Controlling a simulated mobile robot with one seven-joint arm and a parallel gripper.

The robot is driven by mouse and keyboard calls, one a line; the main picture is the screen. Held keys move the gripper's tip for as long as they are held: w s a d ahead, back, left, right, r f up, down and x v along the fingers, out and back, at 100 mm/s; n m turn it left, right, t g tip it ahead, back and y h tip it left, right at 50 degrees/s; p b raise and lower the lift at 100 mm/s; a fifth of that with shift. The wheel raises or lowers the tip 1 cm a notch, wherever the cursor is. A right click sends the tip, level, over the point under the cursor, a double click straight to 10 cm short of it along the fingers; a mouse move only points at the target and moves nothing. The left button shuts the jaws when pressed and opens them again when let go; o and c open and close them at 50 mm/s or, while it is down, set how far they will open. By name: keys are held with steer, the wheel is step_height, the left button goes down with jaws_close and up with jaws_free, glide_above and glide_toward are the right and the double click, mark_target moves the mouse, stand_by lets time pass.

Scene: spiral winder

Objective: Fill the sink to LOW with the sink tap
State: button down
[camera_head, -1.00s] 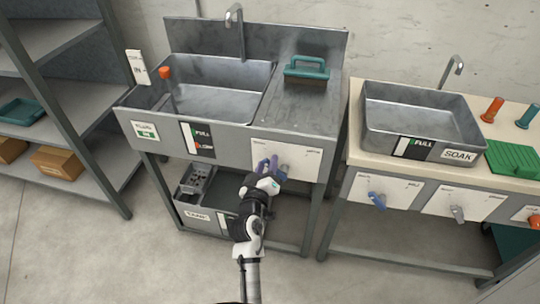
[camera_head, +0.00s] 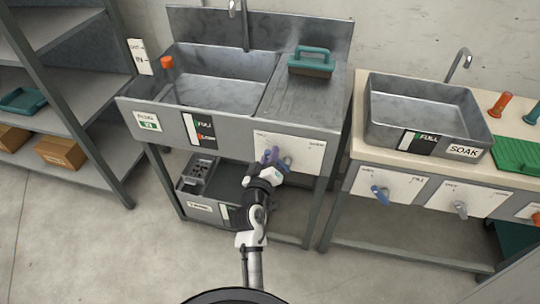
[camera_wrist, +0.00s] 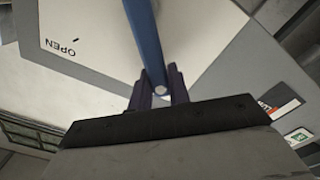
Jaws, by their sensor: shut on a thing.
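The grey metal sink (camera_head: 262,82) is at the upper left in the head view, with its tap spout (camera_head: 243,25) above the back wall. I cannot tell whether water runs or stands in it. A gauge (camera_head: 200,130) on its front has a green FULL mark and a red LOW mark. The tap's white panel (camera_head: 308,150) is on the front right. My gripper (camera_head: 270,157) is at this panel, shut on the blue tap lever (camera_wrist: 143,38). In the wrist view the fingers (camera_wrist: 160,88) close around the lever's end, and OPEN shows on the panel.
An orange-topped stick (camera_head: 167,62) stands in the sink's left end by an OUT/IN sign (camera_head: 140,57). A teal-handled brush (camera_head: 311,61) lies on the drainboard. A SOAK basin (camera_head: 425,110) stands right. Shelves are left; a bin (camera_head: 205,208) is below the sink.

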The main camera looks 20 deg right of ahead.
steer(key=m+b, duration=0.1)
steer(key=d+r+m+b, duration=0.1)
steer(key=m, duration=0.1)
steer(key=shift+s+d, duration=0.15)
steer(key=shift+s, duration=0.25)
steer(key=m, duration=0.1)
steer(key=d+m+b, duration=0.1)
steer(key=s+m, duration=0.1)
steer(key=shift+s+d+r+m+b, duration=0.1)
steer(key=shift+d+r+m+b, duration=0.2)
steer(key=shift+d+m+b, duration=0.1)
steer(key=shift+s+d+m+b, duration=0.3)
steer(key=shift+d+m+b, duration=0.15)
steer(key=shift+m, duration=0.5)
steer(key=shift+s+d+m+b, duration=0.3)
steer(key=shift+d+m+b, duration=0.2)
steer(key=shift+m, duration=0.4)
steer(key=shift+s+d+m+b, duration=0.3)
steer(key=shift+d+m+b, duration=0.15)
steer(key=shift+m, duration=0.5)
steer(key=c, duration=1.3)
jaws_free()
steer(key=shift+f, duration=0.1)
steer(key=shift+s+a, duration=0.1)
steer(key=shift+s, duration=0.05)
